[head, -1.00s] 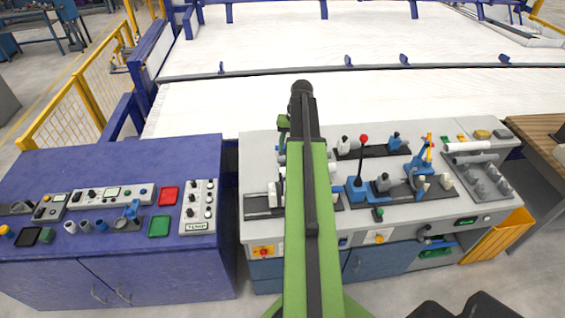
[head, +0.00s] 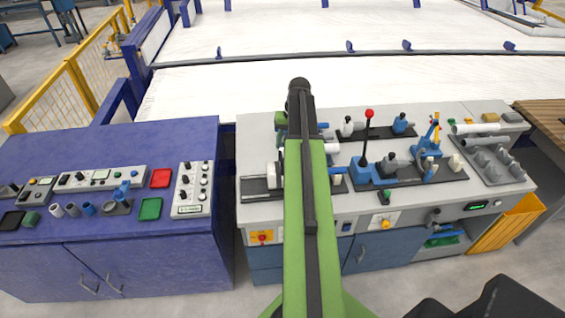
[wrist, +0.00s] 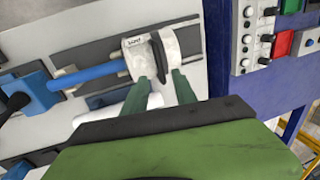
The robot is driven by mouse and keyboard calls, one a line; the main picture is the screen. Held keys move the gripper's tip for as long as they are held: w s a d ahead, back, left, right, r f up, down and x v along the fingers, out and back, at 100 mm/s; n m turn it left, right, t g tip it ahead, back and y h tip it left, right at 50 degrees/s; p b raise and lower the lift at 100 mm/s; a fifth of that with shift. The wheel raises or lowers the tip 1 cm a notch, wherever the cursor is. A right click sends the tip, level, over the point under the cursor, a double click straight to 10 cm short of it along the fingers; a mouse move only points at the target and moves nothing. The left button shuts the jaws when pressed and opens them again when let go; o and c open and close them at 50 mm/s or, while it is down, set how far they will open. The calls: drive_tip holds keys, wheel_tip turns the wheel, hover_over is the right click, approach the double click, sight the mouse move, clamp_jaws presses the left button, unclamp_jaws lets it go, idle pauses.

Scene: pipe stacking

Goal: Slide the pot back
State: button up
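A white piece with rounded sides and a black band (wrist: 158,52), which I take to be the pot, sits on a dark slide rail in the wrist view. A blue rod (wrist: 92,76) runs beside it to a blue block. In the head view, a white piece on the dark rail (head: 272,175) shows just left of my arm. My gripper (wrist: 164,84) has its two green fingers apart, with their tips at the near edge of the white piece. I cannot tell whether they touch it. In the head view my arm hides the gripper and part of the rail.
A red-knobbed lever (head: 369,114) and several blue fittings stand on the grey bench to the right of my arm. A grey rack (head: 488,160) is at the bench's right end. A blue cabinet (head: 105,235) with control panels stands at left, across a narrow gap.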

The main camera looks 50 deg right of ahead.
sight(281, 156)
drive_tip(key=f+b, duration=0.2)
drive_tip(key=f, duration=0.1)
drive_tip(key=f+b, duration=0.1)
drive_tip(key=f, duration=0.1)
drive_tip(key=shift+w+a+f+b, duration=0.1)
drive_tip(key=shift+w+a+b, duration=0.25)
drive_tip(key=shift+c, duration=0.2)
clamp_jaws()
idle(0.8)
